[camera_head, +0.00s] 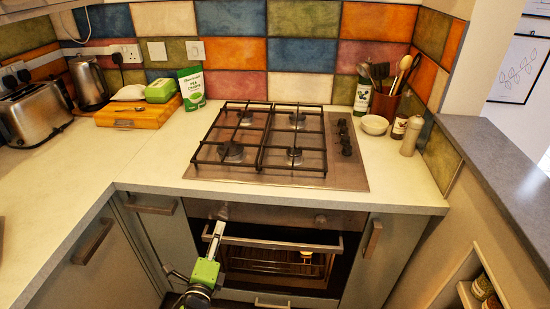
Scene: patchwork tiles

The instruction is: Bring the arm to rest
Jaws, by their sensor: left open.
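My left gripper (216,238), with a green body, reaches up from the bottom of the view to the left end of the oven handle (285,242). It is open, and I see nothing held in it. I cannot tell whether its fingertips touch the handle. The oven (275,265) is below the hob, and its rack shows behind the front. I cannot tell whether its door is fully closed. My right gripper is not in view.
The gas hob (345,180) is above the oven. A toaster (35,110), a kettle (88,82) and a wooden board (138,113) stand at the left. A white bowl (374,125) and a utensil pot (384,104) stand at the right. The left counter (75,170) has free room.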

